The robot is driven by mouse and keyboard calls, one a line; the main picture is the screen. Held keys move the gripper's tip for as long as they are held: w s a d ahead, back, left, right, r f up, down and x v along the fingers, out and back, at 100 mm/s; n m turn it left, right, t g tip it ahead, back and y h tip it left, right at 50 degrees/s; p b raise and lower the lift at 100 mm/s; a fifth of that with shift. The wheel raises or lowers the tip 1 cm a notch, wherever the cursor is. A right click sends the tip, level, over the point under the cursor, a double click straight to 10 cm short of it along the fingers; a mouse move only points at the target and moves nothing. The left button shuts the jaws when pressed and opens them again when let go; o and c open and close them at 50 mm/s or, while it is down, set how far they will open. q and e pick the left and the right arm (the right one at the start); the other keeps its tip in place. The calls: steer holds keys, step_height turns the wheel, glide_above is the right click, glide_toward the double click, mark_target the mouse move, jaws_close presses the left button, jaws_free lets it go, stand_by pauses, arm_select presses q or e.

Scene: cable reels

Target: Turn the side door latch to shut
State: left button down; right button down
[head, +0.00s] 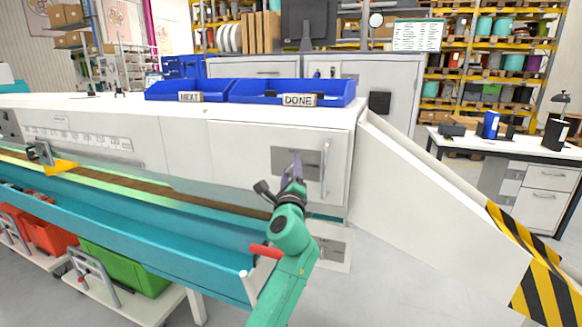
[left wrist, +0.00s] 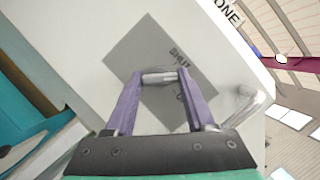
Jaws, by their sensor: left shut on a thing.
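The side door (head: 238,145) is a white panel at the right end of the long white machine body. A grey plate (head: 282,155) on it sits behind my gripper and also shows in the left wrist view (left wrist: 140,50), with partly hidden dark lettering that seems to read SHUT. The latch (left wrist: 160,78) is a short pale metal bar in front of this plate. My left gripper (head: 298,160) is at the plate, its two purple fingers shut on the latch from both sides. In the head view the gripper mostly hides the latch. My right gripper is not in view.
A vertical metal handle (head: 325,168) stands just right of the plate. Blue trays (head: 290,92) labelled NEXT and DONE sit on top. A teal trough (head: 150,215) runs along the front left. A white sloping guard (head: 420,200) with striped ends extends right.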

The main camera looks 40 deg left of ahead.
arm_select(q)
steer(key=n+p, duration=0.1)
steer(key=n, duration=0.1)
steer(key=n+g+p, duration=0.1)
steer(key=n, duration=0.1)
steer(key=n+g+p, duration=0.1)
steer(key=shift+d+r+n+p, duration=0.1)
steer(key=shift+r+n+p, duration=0.2)
steer(key=shift+n+p, duration=0.1)
steer(key=shift+f+n+g+h+p, duration=0.1)
steer(key=shift+n+g+h+p, duration=0.2)
steer(key=shift+n+g+p, duration=0.6)
steer(key=shift+n+t, duration=0.3)
steer(key=shift+n, duration=0.1)
steer(key=shift+c, duration=1.3)
jaws_free()
steer(key=b+v, duration=0.2)
steer(key=v, duration=1.2)
steer(key=shift+s+d, duration=0.2)
